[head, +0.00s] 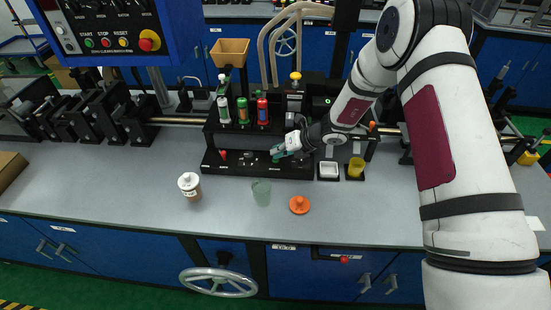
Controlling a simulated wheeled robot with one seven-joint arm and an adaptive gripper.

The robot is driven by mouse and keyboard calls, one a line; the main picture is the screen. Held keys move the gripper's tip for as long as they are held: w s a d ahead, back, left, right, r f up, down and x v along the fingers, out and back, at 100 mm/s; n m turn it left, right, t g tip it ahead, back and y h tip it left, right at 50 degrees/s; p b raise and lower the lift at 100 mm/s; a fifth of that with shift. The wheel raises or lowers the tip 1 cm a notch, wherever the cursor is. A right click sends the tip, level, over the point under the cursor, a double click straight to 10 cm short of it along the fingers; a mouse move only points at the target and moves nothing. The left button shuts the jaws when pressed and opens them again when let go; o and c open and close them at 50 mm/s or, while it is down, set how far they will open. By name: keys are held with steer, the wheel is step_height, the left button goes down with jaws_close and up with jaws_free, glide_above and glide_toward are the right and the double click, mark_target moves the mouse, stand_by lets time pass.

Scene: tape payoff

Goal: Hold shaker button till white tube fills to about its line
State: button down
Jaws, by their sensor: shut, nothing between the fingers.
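A black station (215,165) stands on the grey bench with three upright tubes in a row. The white tube (223,110) is at the left, a green tube (242,112) in the middle and a red tube (262,112) at the right. The white tube's line and fill level are too small to make out. A tan hopper (231,47) sits above the tubes. My gripper (279,152) is shut and empty, low at the station's front right, below the red tube. I cannot tell which control is the shaker button or whether my fingertips touch it.
A yellow-topped knob (296,76) is behind my gripper. A white dish (329,170) and yellow cup (356,167) stand right of it. In front are a lidded jar (190,185), a translucent cup (261,192) and an orange piece (299,204). The bench front is mostly clear.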

steer(key=shift+r, duration=0.9)
steer(key=shift+r, duration=2.5)
